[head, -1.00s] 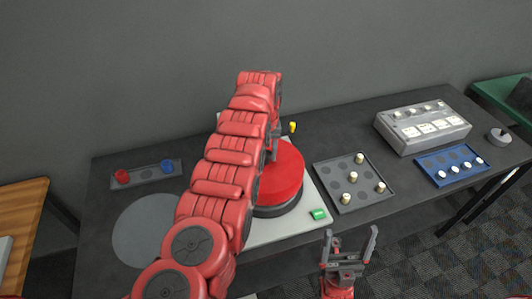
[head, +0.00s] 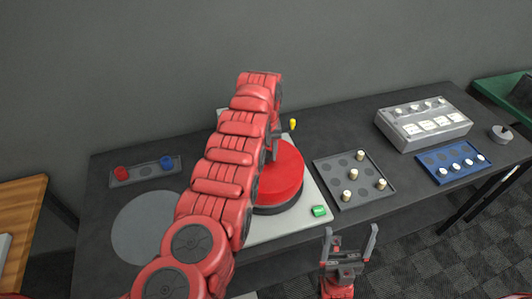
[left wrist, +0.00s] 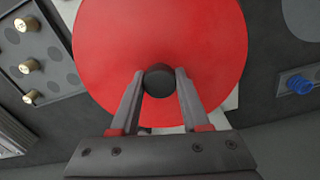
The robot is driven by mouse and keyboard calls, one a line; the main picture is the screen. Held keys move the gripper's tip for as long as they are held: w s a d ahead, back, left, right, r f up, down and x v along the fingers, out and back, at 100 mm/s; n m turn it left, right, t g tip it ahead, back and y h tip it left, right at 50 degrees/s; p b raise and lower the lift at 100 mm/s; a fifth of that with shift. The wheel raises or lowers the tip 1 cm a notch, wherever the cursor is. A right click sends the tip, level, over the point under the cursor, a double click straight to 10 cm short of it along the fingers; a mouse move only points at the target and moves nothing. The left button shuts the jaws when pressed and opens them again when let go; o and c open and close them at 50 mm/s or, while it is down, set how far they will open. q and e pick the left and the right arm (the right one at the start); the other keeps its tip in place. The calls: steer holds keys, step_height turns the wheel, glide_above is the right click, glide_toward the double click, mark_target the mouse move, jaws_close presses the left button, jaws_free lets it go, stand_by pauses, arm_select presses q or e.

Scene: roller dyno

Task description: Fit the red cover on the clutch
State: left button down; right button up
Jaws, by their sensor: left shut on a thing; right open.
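The red cover (head: 285,178) is a round red disc sitting over a dark round base, the clutch (head: 280,208), on a pale plate (head: 320,190). My left gripper (head: 273,148) reaches down onto the cover and is shut on its dark central knob. In the left wrist view the knob (left wrist: 159,80) is between the fingers, with the red cover (left wrist: 160,30) spreading out around it. My left arm hides the left part of the cover and clutch. Whether the cover is fully seated cannot be told. My right gripper (head: 349,250) is open and empty in front of the table.
A grey tray with several pegs (head: 331,174) lies right of the plate. A strip with red and blue knobs (head: 146,172) lies left, near a grey disc (head: 135,230). A yellow-topped part (head: 293,124) and a green button (head: 319,211) are close to the cover.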

arm_select(q)
steer(key=shift+f+b, duration=1.15)
steer(key=shift+f, duration=0.75)
jaws_free()
steer(key=shift+r, duration=0.1)
steer(key=shift+r, duration=0.1)
steer(key=shift+r+p, duration=0.85)
steer(key=shift+r, duration=0.2)
steer(key=shift+r+p, duration=0.4)
steer(key=shift+r, duration=1.95)
